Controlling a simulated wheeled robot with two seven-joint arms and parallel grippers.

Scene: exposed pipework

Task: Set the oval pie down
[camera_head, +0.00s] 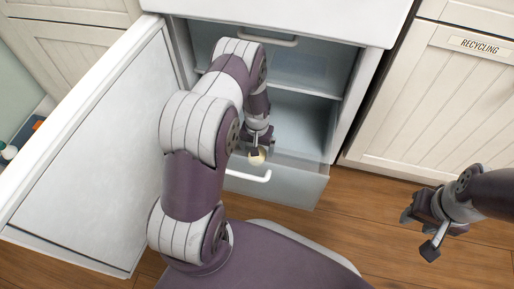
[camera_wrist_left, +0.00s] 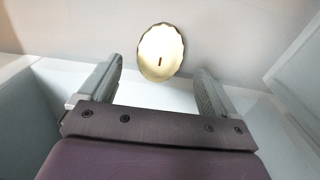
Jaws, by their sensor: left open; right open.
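The oval pie (camera_head: 257,156) is small, pale yellow with a dark mark, and shows just below my left gripper (camera_head: 257,145) in the head view. In the left wrist view the pie (camera_wrist_left: 160,45) has a scalloped rim and lies beyond and between the fingertips of my left gripper (camera_wrist_left: 160,72). Gaps show on both sides, so the fingers do not grip it. The pie is at the pulled-out drawer (camera_head: 285,185) of the open fridge; its exact support is hard to tell. My right gripper (camera_head: 419,233) is open and empty above the floor.
The fridge door (camera_head: 95,150) stands open on the left. A fridge shelf (camera_head: 310,88) lies above the drawer. A recycling cabinet (camera_head: 440,100) stands to the right. The wooden floor (camera_head: 370,215) between drawer and right arm is clear.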

